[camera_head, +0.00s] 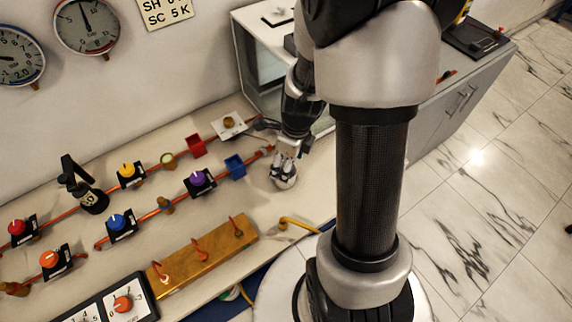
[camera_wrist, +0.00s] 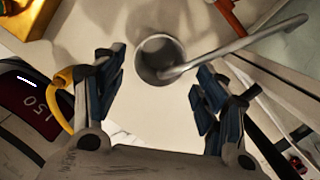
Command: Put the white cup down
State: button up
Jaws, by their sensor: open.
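The white cup (camera_head: 285,183) stands on the pale bench top, just below my gripper (camera_head: 290,158) in the head view. My gripper (camera_wrist: 158,88) is open, with a finger on each side and a visible gap to the cup. Its fingers partly hide the cup in the head view.
A blue box (camera_head: 235,166) and a red box (camera_head: 196,146) sit on pipes left of the cup. A brass block (camera_head: 205,255) with hooks lies nearer. A yellow hose (camera_head: 302,224) bends at the bench edge. A white cabinet (camera_head: 262,62) stands behind.

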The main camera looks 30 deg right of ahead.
jog(key=s+a+r+n+t+p, duration=0.1)
jog(key=s+a+r+n, duration=0.15)
jog(key=r+n, duration=0.55)
jog(key=s+a+r+n+t+p, duration=0.1)
jog(key=a+r+n, duration=0.35)
jog(key=r, duration=0.65)
jog(key=s+a+r+n, duration=0.2)
jog(key=s+r+n, duration=0.1)
jog(key=n, duration=0.5)
jog(key=s+a+r+n+t, duration=0.1)
jog(key=s+r+n, duration=0.3)
jog(key=n, duration=0.5)
jog(key=s+a, duration=0.1)
jog(key=s, duration=0.1)
jog(key=shift+s+h, duration=0.3)
jog(key=shift+h, duration=0.1)
jog(key=shift+c, duration=0.5)
